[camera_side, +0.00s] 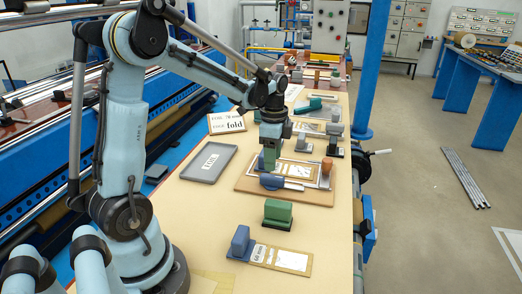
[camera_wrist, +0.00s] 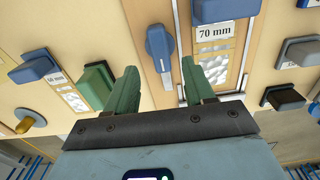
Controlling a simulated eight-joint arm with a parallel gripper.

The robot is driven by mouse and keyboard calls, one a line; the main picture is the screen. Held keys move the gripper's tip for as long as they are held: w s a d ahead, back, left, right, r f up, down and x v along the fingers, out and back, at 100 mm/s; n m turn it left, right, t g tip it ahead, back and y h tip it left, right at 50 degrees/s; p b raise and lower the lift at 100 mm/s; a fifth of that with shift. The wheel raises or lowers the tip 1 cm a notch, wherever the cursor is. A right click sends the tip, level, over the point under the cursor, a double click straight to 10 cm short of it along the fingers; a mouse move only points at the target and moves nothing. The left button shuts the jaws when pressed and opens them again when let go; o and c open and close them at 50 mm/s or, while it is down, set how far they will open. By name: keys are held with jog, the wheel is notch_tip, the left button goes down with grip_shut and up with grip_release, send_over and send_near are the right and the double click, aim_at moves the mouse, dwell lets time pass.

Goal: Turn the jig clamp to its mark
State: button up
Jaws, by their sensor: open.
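My gripper (camera_side: 270,160) hangs over the jig, pointing down, with green fingers. I cannot make out the clamp's mark clearly. The fingers do not appear to touch the clamp.
A green block (camera_side: 278,212) and a blue block (camera_side: 240,240) on a label board stand in front of the jig. A grey tray (camera_side: 212,163) and a "fold" sign (camera_side: 226,123) lie to the left. A brown-topped knob (camera_side: 327,165) stands at the jig's right.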

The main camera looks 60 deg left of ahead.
aim_at(273, 176)
notch_tip(273, 176, up, 6)
jog(key=shift+r, duration=0.2)
jog(key=shift+d, duration=0.1)
dwell(0.3)
jog(key=s+d+n+t, duration=0.3)
jog(key=s+d+n, duration=0.1)
jog(key=d, duration=0.3)
jog(key=s+d+n+t, duration=0.4)
jog(key=d+n, duration=0.1)
jog(key=d, duration=0.2)
jog(key=shift+f, duration=0.4)
